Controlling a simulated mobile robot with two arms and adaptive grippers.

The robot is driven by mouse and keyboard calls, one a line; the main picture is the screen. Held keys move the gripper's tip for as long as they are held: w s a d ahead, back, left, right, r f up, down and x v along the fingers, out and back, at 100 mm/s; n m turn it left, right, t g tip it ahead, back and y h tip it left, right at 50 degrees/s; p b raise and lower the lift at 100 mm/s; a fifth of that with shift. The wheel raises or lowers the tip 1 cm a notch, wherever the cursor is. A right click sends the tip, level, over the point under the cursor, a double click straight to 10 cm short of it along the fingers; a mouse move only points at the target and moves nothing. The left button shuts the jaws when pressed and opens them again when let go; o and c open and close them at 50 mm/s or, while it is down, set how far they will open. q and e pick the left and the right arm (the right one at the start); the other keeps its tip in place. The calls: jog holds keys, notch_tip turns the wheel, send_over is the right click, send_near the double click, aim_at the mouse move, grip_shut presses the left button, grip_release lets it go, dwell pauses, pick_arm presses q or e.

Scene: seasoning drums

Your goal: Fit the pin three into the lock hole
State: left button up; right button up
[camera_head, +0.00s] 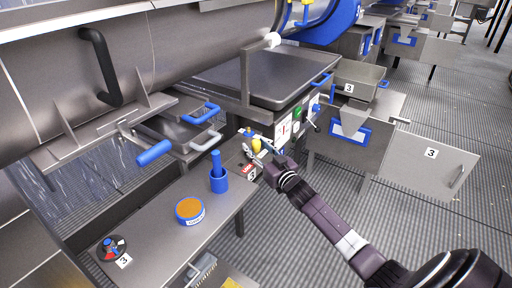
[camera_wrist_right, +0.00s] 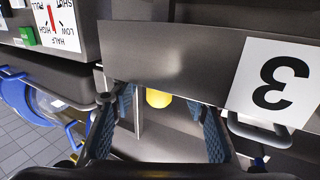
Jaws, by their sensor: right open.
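My right gripper (camera_head: 262,156) is open at the far right end of the bench, beside a small yellow thing (camera_head: 255,146). In the right wrist view, the open blue-padded fingers (camera_wrist_right: 168,110) have a rounded yellow piece (camera_wrist_right: 158,98) between them, beyond a metal plate edge; I cannot tell whether they touch it. A small red and white part (camera_head: 247,168) with a "3" label lies just left of the gripper. I cannot tell which of these is pin three. The lock hole is not clearly visible. My left gripper is not in view.
The metal bench (camera_head: 150,230) holds a blue cup with a blue rod (camera_head: 218,178), an orange-topped tin (camera_head: 190,211) and a round dark dish (camera_head: 112,247). A control panel (camera_head: 297,118) stands behind the gripper. An open panel marked 3 (camera_head: 430,165) is at right.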

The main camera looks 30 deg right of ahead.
jog(key=shift+w, duration=0.15)
jog(key=shift+c, duration=0.6)
grip_shut()
jog(key=shift+r, duration=0.1)
notch_tip(320, 180, up, 19)
jog(key=s+a+f+p, duration=0.3)
jog(key=a+f+p, duration=0.4)
jog(key=a, duration=0.1)
jog(key=shift+s+a+f, duration=0.15)
jog(key=shift+s+f, duration=0.1)
jog(key=shift+f, duration=0.05)
